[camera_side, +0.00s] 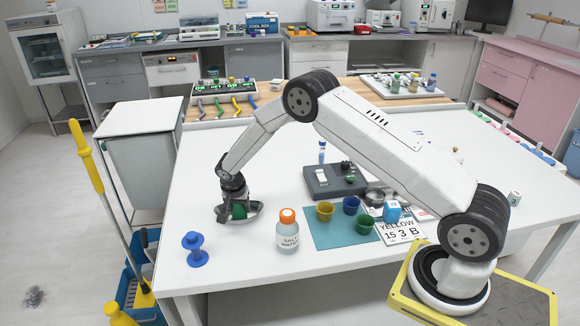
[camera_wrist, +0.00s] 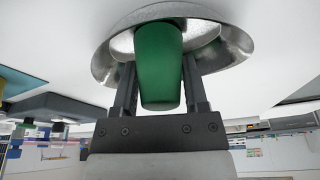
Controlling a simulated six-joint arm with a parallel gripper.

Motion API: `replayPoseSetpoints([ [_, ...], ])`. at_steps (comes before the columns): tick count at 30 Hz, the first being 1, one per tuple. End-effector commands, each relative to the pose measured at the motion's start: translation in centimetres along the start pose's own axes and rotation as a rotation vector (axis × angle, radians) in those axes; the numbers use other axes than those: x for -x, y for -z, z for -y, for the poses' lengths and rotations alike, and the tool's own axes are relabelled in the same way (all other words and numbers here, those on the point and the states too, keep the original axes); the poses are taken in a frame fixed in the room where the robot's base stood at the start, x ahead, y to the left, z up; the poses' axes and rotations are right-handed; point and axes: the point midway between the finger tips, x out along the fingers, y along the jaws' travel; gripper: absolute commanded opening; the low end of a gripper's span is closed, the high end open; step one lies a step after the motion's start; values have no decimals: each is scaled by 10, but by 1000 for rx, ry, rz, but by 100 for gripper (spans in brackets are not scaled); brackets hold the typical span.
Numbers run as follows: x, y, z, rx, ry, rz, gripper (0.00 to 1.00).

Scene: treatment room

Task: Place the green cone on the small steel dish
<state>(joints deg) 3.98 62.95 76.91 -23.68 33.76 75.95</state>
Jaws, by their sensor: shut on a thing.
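The green cone (camera_side: 239,211) is between the fingers of my gripper (camera_side: 238,206), which points down at the left part of the white table. In the wrist view the green cone (camera_wrist: 160,70) fills the gap between both fingers, and my gripper (camera_wrist: 160,85) is shut on it. The small steel dish (camera_side: 255,209) lies around the cone's lower end on the table. In the wrist view the dish (camera_wrist: 222,48) shows behind the cone, which lies within its rim. I cannot tell if the cone touches the dish's bottom.
A saline bottle (camera_side: 288,236) with an orange cap and a blue spool (camera_side: 194,249) stand nearby. Cups stand on a teal mat (camera_side: 330,238). A grey device (camera_side: 334,181) and a second steel bowl (camera_side: 375,197) are further right. The table behind the dish is clear.

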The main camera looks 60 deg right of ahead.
Motion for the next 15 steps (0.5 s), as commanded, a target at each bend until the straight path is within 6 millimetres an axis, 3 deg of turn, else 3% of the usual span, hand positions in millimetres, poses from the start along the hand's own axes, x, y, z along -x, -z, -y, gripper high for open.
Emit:
replayPoseSetpoints([
  [8, -3, -1, 0, 0, 0, 0, 3],
  [9, -2, 0, 0, 0, 0, 0, 70],
  [11, -2, 0, 0, 0, 0, 0, 89],
  [15, -2, 0, 0, 0, 0, 0, 92],
])
